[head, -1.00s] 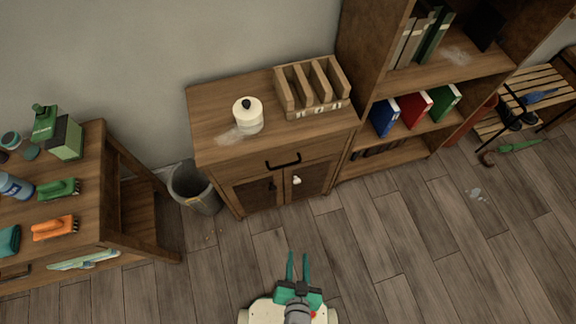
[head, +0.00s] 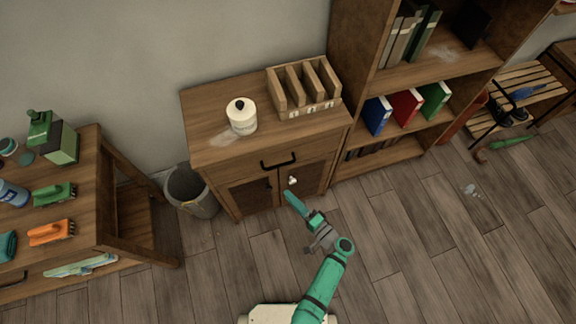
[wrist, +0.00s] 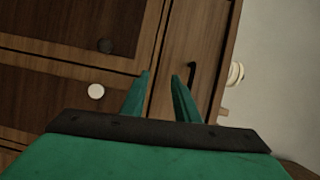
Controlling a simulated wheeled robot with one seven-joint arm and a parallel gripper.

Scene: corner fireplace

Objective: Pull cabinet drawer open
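The brown wooden cabinet (head: 200,130) stands against the wall, its top drawer (head: 316,151) shut flush. The drawer's black bar handle (head: 278,161) is in the middle of its front. In the wrist view, the cabinet appears turned sideways, with the handle (wrist: 191,78) just beyond the right fingertip. My teal gripper (head: 291,198) is in front of the cabinet doors, lower in the picture than the handle and apart from it. In the wrist view, my gripper (wrist: 160,73) has its two fingers spread with nothing between them.
A white lidded jar (head: 242,117) and a wooden organizer (head: 305,95) stand on the cabinet top. The doors below carry a white knob (head: 292,180) and a dark knob. A bin (head: 190,192) stands left, a bookshelf (head: 400,80) right. Open floor lies in front.

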